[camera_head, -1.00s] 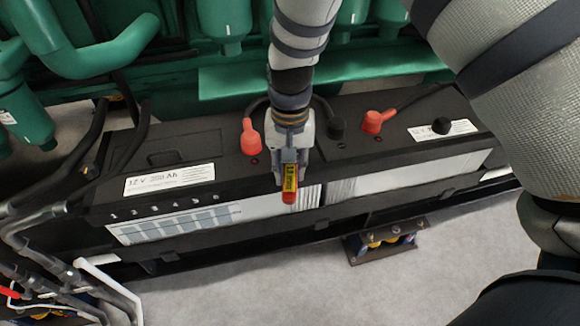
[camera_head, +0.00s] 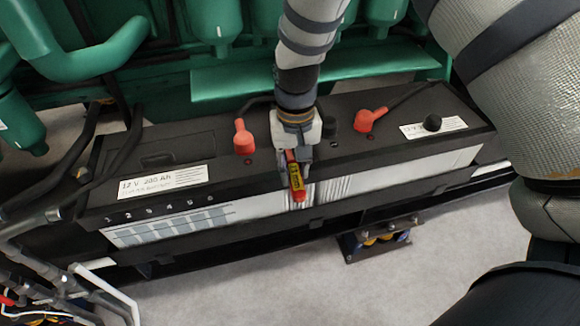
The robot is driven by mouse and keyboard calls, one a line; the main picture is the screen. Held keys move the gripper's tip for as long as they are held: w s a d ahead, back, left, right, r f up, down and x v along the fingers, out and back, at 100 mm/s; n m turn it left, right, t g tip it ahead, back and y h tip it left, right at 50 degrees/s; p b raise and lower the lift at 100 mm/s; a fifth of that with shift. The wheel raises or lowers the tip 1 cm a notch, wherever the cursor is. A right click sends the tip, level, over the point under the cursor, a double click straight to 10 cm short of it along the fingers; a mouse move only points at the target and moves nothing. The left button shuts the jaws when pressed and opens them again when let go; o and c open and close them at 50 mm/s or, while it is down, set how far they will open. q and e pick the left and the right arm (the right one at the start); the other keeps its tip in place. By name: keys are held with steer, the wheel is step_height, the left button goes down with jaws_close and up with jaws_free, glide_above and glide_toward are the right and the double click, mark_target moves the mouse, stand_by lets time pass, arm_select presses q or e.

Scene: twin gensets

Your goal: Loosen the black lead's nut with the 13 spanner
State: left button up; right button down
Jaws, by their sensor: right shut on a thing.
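My right gripper (camera_head: 292,158) hangs over the front part of the battery tops and is shut on a spanner (camera_head: 296,182) with a yellow and red grip. The spanner's red end points down and towards me. Its jaw and its size marking cannot be made out. A black lead (camera_head: 258,100) runs behind my gripper. Its end and nut are hidden there or too small to tell.
The left battery (camera_head: 150,212) has a red terminal boot (camera_head: 243,137); another red boot (camera_head: 370,118) sits on the right battery. The green engine (camera_head: 330,65) stands close behind.

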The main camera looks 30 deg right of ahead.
steer(key=shift+s+d, duration=0.15)
steer(key=shift+d, duration=0.45)
steer(key=shift+s+d+n, duration=0.15)
steer(key=shift+d+n, duration=0.6)
steer(key=shift+n, duration=0.15)
steer(key=shift+d+n, duration=0.6)
steer(key=shift+d, duration=0.2)
steer(key=shift+d, duration=0.1)
